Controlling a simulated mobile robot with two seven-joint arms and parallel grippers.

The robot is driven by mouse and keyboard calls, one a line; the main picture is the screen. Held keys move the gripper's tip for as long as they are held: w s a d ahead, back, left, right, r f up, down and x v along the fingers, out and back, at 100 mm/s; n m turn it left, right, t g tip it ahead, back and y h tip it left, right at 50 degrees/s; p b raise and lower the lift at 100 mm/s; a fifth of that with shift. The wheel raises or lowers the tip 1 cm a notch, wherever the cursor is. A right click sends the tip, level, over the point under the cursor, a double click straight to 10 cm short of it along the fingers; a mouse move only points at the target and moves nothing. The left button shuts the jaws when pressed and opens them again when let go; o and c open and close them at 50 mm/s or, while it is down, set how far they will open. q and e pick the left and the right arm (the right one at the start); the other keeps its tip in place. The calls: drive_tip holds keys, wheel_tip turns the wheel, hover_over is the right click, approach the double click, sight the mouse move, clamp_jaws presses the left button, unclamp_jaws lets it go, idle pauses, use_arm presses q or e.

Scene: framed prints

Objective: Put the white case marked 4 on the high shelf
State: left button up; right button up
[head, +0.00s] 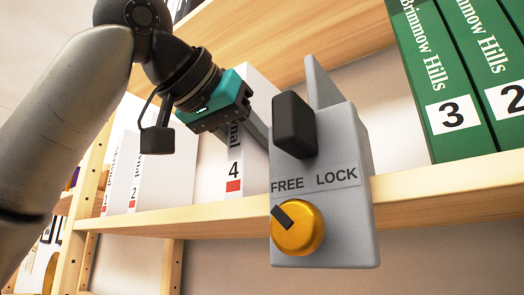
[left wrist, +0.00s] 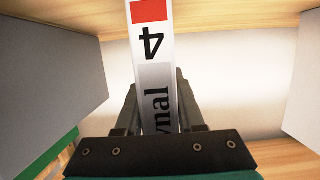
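The white case marked 4 (head: 234,178) stands upright on the wooden shelf (head: 190,219), its spine with a black 4 and a red patch facing out. My left gripper (head: 258,128) reaches in from the left to its upper part. In the left wrist view the white case (left wrist: 152,50) appears upside down, between the two grey fingers of my left gripper (left wrist: 160,108). The fingers lie close along both sides of the spine and look shut on it. My right gripper is in neither view.
A grey box labelled FREE and LOCK (head: 350,225), with a yellow knob (head: 298,230) and black lever (head: 293,125), stands close right of the case. White cases 1 and 2 (head: 122,180) are left, green books (head: 447,90) right. Another board (head: 300,40) is overhead.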

use_arm(q)
drive_tip(key=o, duration=0.5)
drive_tip(key=shift+s+a+r, duration=0.15)
drive_tip(key=shift+s+a, duration=0.15)
drive_tip(key=shift+s, duration=0.1)
drive_tip(key=b+v, duration=0.2)
drive_tip(key=v, duration=1.2)
drive_tip(key=shift+s+b, duration=0.1)
drive_tip(key=shift+b, duration=0.3)
